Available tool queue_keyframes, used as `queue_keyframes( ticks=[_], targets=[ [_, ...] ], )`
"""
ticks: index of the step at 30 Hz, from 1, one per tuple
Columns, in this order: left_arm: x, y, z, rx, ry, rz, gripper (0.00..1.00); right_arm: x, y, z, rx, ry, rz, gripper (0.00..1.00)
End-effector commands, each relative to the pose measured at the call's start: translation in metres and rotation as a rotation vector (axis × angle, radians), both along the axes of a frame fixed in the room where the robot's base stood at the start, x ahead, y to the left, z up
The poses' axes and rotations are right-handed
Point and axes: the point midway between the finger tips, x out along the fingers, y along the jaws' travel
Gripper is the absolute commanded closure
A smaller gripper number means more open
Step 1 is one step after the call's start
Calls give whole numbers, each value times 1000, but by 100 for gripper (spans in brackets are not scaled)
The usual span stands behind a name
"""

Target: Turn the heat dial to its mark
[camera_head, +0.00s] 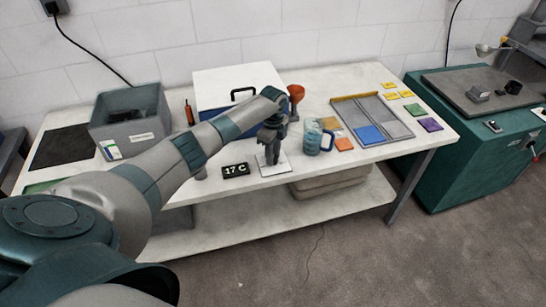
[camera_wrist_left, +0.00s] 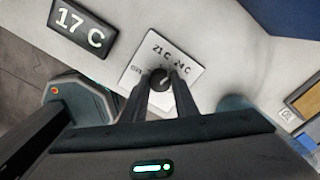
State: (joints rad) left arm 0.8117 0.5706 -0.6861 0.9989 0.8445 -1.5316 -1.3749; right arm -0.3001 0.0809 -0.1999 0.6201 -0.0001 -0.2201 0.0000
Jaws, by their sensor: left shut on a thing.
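The heat dial (camera_wrist_left: 159,77) is a dark round knob on a white plate (camera_wrist_left: 190,69) with the marks "21 C" and "24 C" and a third mark partly hidden by a finger. My left gripper (camera_wrist_left: 160,84) is shut on the dial, with one finger on each side of it. In the head view the left gripper (camera_head: 271,152) points down onto the white plate (camera_head: 283,167) near the table's front edge and hides the dial. A black display (camera_head: 236,170) left of the plate reads "17 C"; it also shows in the left wrist view (camera_wrist_left: 80,27). My right gripper is not in view.
A blue mug (camera_head: 312,138) stands right of the plate. A white box (camera_head: 225,83) with a black handle, a grey bin (camera_head: 112,135) and an orange funnel-like thing (camera_head: 296,91) stand behind. A divided tray (camera_head: 402,128) with coloured tiles lies to the right.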

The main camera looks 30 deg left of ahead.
Motion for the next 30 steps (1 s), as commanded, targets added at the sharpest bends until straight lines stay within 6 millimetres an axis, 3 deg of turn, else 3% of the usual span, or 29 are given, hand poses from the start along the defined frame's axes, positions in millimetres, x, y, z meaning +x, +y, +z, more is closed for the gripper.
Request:
queue_keyframes(
  ticks=[12,29,30],
  targets=[
    [2,-1,2,-1,-5,-251,96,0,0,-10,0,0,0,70],
    [2,-1,2,-1,-5,-289,96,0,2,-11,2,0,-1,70],
    [2,-1,2,-1,-5,-289,64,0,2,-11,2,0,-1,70]
  ],
)
